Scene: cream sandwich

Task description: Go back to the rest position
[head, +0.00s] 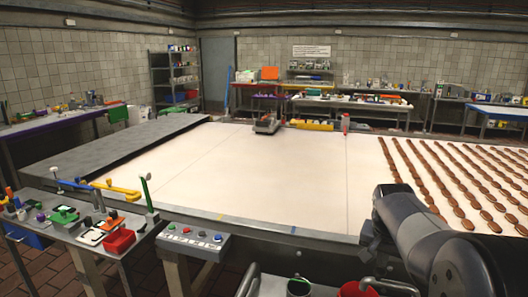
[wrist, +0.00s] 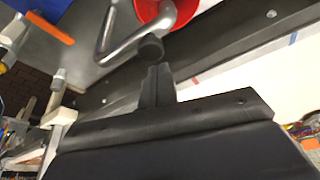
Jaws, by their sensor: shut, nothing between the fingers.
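My gripper (wrist: 157,72) shows in the wrist view as two dark fingers close together, shut with nothing between them. Its tips are near the dark round end of a bent grey metal tube (wrist: 118,50); I cannot tell whether they touch. In the head view my dark arm fills the lower right, and my gripper cannot be made out there. The wide cream-coloured belt (head: 270,170) lies ahead, with rows of brown biscuits (head: 455,180) on its right part.
A red container (wrist: 150,10) is close to my gripper; a red rim (head: 358,289) shows at the head view's bottom edge. A dark cup (head: 298,288) stands beside it. A control box (head: 192,240) and a tool table (head: 75,225) stand left. The belt's middle is mostly clear.

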